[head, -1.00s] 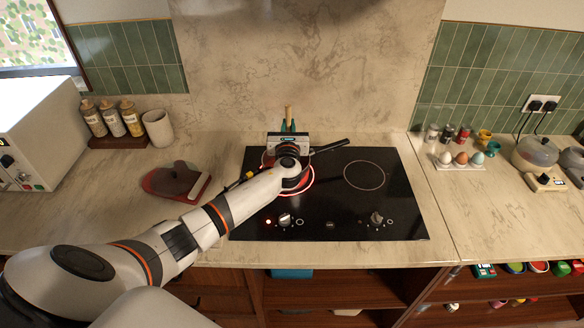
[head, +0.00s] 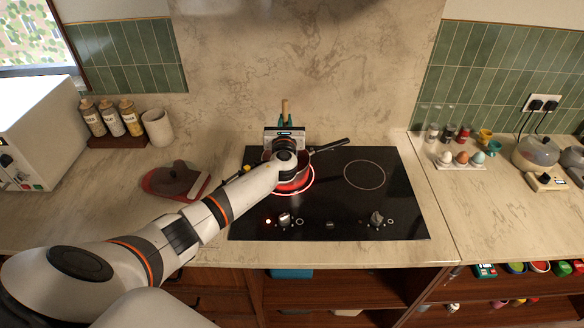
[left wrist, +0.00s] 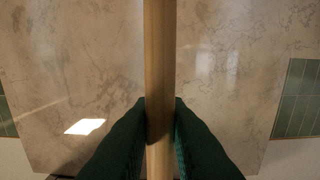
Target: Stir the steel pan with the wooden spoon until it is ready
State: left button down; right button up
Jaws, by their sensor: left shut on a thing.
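The steel pan (head: 331,146) is on the glowing left burner (head: 293,192) of the black hob. Its dark handle points to the right and back. My wrist hides most of the pan, so its contents cannot be made out clearly. My left gripper (head: 285,122) is over the back of the pan, its green fingers shut on the wooden spoon (head: 285,106). The spoon's handle sticks up above the fingers. In the left wrist view the spoon shaft (left wrist: 159,50) runs between the two fingers (left wrist: 160,108). The spoon's lower end is hidden. My right gripper is not in view.
Spice jars (head: 112,119) and a cup (head: 158,127) stand at the back left. Eggs (head: 461,158) and a cooker (head: 535,151) are on the right. The right burner (head: 364,175) is empty.

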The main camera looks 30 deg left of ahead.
aim_at(285, 114)
pick_arm(q)
jog(key=shift+r+p, duration=0.95)
jog(key=shift+r, duration=5.95)
